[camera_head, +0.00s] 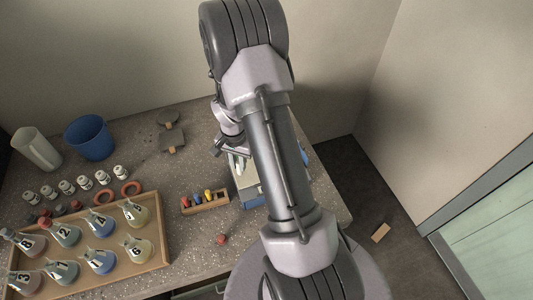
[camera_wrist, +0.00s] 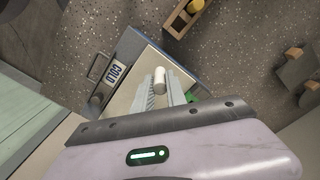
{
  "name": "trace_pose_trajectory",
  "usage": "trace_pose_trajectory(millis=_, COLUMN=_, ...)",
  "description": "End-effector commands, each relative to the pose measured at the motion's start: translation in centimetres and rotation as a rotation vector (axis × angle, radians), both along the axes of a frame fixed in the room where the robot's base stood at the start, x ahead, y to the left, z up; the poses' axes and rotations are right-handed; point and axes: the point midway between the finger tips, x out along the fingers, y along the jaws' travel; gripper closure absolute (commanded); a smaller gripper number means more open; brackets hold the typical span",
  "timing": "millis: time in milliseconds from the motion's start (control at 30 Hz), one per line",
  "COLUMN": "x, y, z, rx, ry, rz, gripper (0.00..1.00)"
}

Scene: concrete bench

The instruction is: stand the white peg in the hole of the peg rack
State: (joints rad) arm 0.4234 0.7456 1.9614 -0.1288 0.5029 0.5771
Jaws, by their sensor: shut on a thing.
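The white peg (camera_wrist: 159,82) shows end-on in the wrist view, between the two fingers of my gripper (camera_wrist: 168,92), which is shut on it. The peg is over the blue box labelled COLD (camera_wrist: 118,73); its height above the box is hard to judge. In the head view my gripper (camera_head: 238,163) is over the same box, partly behind my arm, and I cannot make out the peg clearly. The wooden peg rack (camera_head: 207,205) stands just left of the box, with red, blue and yellow pegs in it. Part of the rack (camera_wrist: 176,30) shows at the top of the wrist view.
A wooden tray (camera_head: 155,262) of numbered flasks fills the front left. Several small vials (camera_head: 84,183), two red rings (camera_head: 131,188), a blue cup (camera_head: 90,137) and a white cup (camera_head: 36,148) stand behind it. A small red ball (camera_head: 222,239) lies in front of the rack.

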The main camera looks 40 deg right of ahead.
Motion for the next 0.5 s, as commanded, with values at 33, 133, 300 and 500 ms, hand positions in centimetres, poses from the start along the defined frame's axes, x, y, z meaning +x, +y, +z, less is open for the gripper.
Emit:
trace_pose_trajectory(millis=33, x=0.7, y=2.1, z=-0.6, rx=0.000, ry=0.001, rz=0.009, gripper=1.00)
trace_pose_trajectory(millis=133, x=1.7, y=5.6, z=-1.1, rx=0.000, ry=0.001, rz=0.006, gripper=1.00)
trace_pose_trajectory(millis=300, x=2.3, y=8.2, z=-1.4, rx=0.000, ry=0.000, rz=-0.001, gripper=1.00)
trace_pose_trajectory(millis=500, x=2.3, y=8.4, z=-2.6, rx=0.000, ry=0.000, rz=-0.003, gripper=1.00)
